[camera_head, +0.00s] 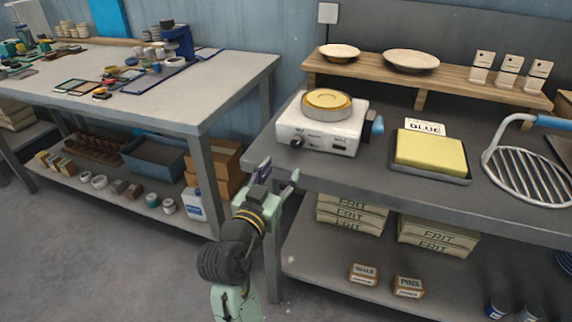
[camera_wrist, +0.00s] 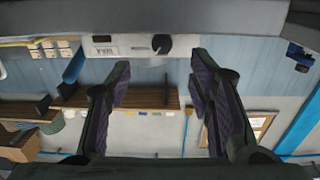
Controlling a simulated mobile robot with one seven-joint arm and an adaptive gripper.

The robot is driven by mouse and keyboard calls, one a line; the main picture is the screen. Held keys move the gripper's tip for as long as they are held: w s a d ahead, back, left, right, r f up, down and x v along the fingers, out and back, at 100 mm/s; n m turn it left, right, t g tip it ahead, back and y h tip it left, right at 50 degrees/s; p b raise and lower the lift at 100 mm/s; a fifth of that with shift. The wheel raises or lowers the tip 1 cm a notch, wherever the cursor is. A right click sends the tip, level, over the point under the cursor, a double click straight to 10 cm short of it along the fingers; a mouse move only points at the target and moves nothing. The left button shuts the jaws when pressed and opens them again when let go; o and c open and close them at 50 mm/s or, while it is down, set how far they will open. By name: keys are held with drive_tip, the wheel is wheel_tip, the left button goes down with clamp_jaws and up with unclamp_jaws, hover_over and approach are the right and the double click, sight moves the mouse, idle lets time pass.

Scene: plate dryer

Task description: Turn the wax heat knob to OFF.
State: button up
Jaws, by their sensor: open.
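The wax heater is a white box (camera_head: 345,132) with a round yellow wax pan (camera_head: 326,101) on top, standing near the front left corner of the right bench. Its dark knob (camera_head: 296,142) is on the left of the front face. My gripper (camera_head: 281,174) is below and in front of the knob, apart from it. In the wrist view, which looks upside down, the knob (camera_wrist: 161,44) shows beyond and between the two open fingers of my gripper (camera_wrist: 160,72). Nothing is between the fingers. The knob's markings are too small to read.
A blue-handled part (camera_head: 377,125) sticks out at the heater's right side. A yellow block on a dark tray (camera_head: 440,177) and a wire rack (camera_head: 525,175) stand farther right. The bench's front edge (camera_head: 400,203) is close to my gripper. A wooden shelf (camera_head: 430,81) with plates stands behind.

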sight(296, 144)
drive_tip(key=shift+m+t+y, duration=0.3)
drive_tip(key=shift+y, duration=0.6)
drive_tip(key=x, duration=0.3)
drive_tip(key=b+x, duration=0.1)
drive_tip(key=x, duration=0.2)
drive_tip(key=d+b+x, duration=0.1)
drive_tip(key=x, duration=0.2)
drive_tip(key=shift+w+d+r, duration=0.1)
drive_tip(key=shift+d+r, duration=0.05)
drive_tip(key=shift+r, duration=0.2)
drive_tip(key=shift+w+d+f, duration=0.1)
drive_tip(key=shift+w+d, duration=0.05)
drive_tip(key=shift+w, duration=0.5)
drive_tip(key=shift+c, duration=0.4)
